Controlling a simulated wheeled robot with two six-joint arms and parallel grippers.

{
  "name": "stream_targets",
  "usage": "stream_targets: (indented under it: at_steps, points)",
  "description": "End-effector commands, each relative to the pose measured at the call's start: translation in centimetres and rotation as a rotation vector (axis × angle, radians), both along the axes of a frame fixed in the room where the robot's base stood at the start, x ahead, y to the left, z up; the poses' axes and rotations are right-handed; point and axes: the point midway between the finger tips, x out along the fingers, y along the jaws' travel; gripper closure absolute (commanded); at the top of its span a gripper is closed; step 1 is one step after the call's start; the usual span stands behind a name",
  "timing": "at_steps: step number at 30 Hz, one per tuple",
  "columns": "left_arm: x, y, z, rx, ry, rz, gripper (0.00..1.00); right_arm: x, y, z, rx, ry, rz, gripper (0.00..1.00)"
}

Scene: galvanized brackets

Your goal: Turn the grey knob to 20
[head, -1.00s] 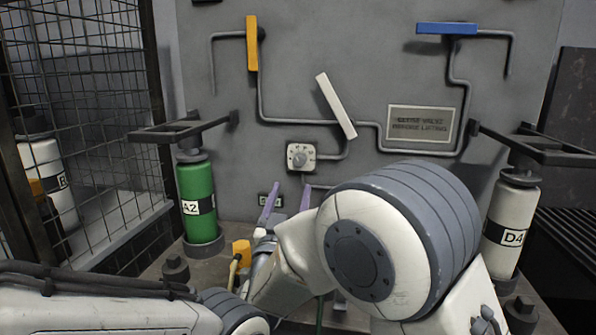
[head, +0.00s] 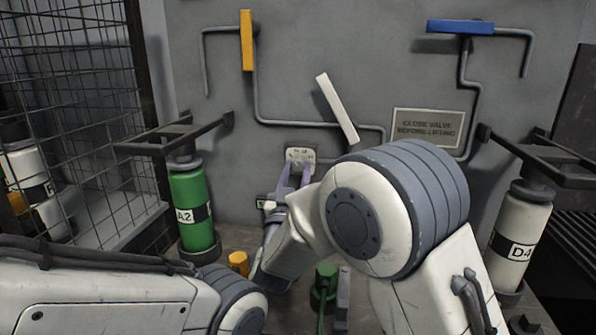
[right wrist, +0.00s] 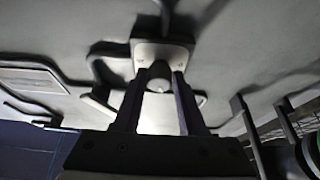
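The grey knob sits on a small pale dial plate (head: 292,153) low on the grey wall panel. In the right wrist view the knob (right wrist: 158,75) shows between the fingertips, with the plate behind it. My right gripper (head: 298,168) is in front of the dial with its two purple-grey fingers apart. In the right wrist view the gripper (right wrist: 160,84) has one finger on each side of the knob, with a slim gap showing; contact is not visible. The dial marks are too small to read, and the fingers partly cover the plate. My left gripper is out of view.
Pipes with yellow (head: 247,40), white (head: 337,108) and blue (head: 460,27) handles run around the dial. A sign (head: 428,126) is at right. Green cylinder A2 (head: 190,190) and white cylinder D4 (head: 518,215) stand at either side. A mesh cage (head: 75,100) is at left.

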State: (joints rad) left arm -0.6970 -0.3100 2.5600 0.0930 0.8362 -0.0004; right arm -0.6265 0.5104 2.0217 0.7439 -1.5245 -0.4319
Motion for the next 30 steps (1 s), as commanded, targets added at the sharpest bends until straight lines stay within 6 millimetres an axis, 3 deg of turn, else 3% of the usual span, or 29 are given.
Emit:
stream_targets:
  at_steps: [1,2,3,17,30]
  points:
    - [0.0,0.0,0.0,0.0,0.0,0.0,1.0,0.0,0.0,0.0,-0.001,0.0,0.002,0.85]
    - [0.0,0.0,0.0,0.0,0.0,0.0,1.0,0.0,0.0,0.0,-0.001,0.0,0.002,0.96]
    - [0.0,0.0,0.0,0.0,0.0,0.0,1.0,0.0,0.0,0.0,-0.001,0.0,0.002,1.0]
    - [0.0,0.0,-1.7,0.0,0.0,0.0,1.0,0.0,0.0,-0.3,0.099,-0.022,0.002,1.0]
    - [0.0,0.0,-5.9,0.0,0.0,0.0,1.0,0.0,0.2,-0.3,0.473,-0.096,0.001,1.0]
